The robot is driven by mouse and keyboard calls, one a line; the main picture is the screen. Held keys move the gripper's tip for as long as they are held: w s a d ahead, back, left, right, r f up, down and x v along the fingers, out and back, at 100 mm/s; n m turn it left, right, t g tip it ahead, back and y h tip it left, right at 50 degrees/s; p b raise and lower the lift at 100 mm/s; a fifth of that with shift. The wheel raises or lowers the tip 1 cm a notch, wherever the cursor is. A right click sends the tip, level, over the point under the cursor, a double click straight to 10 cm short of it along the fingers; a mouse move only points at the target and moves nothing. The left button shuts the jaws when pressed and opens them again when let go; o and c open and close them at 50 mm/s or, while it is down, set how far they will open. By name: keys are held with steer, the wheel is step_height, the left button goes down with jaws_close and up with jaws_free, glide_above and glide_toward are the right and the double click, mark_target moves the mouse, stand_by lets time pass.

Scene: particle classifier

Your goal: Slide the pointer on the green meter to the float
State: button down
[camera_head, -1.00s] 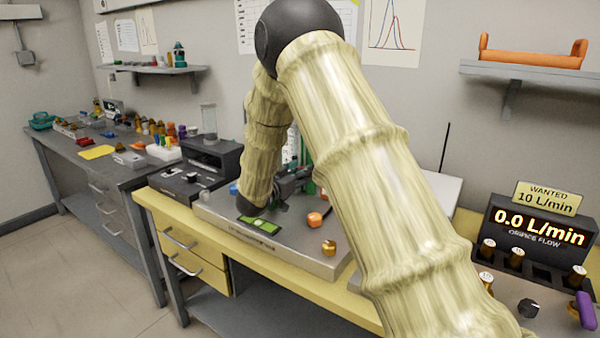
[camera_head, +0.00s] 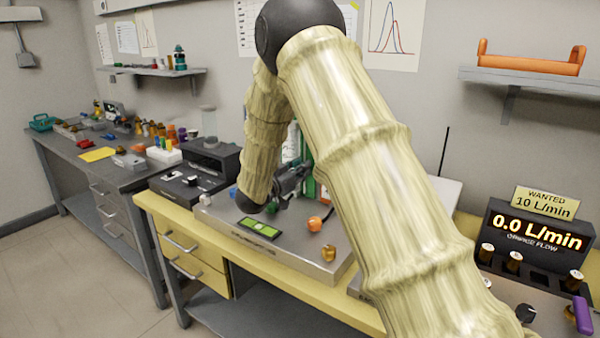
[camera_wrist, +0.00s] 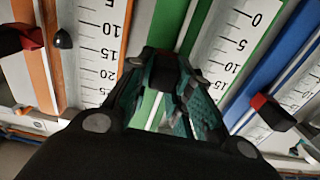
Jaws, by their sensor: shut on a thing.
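The green meter (camera_wrist: 247,35) stands in the middle of the wrist view, with a green strip and a white numbered scale. It also shows partly behind my arm in the head view (camera_head: 307,150). My gripper (camera_wrist: 165,85) has its teal fingers closed in front of the green strip, shut on a small dark pointer with a reddish patch (camera_wrist: 164,72). The fingers cover most of the pointer and part of the tube. I cannot make out the green meter's float clearly.
An orange-striped meter (camera_wrist: 97,45) is at left and a blue-striped one (camera_wrist: 290,60) at right, each with a red-and-black pointer (camera_wrist: 270,112). A display (camera_head: 535,235) reads 0.0 L/min.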

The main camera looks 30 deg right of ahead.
steer(key=shift+r, duration=0.9)
steer(key=shift+f, duration=0.15)
steer(key=c, duration=1.3)
jaws_free()
steer(key=shift+a, duration=0.15)
steer(key=v, duration=1.1)
steer(key=shift+s+a, duration=0.2)
steer(key=shift+a, duration=0.15)
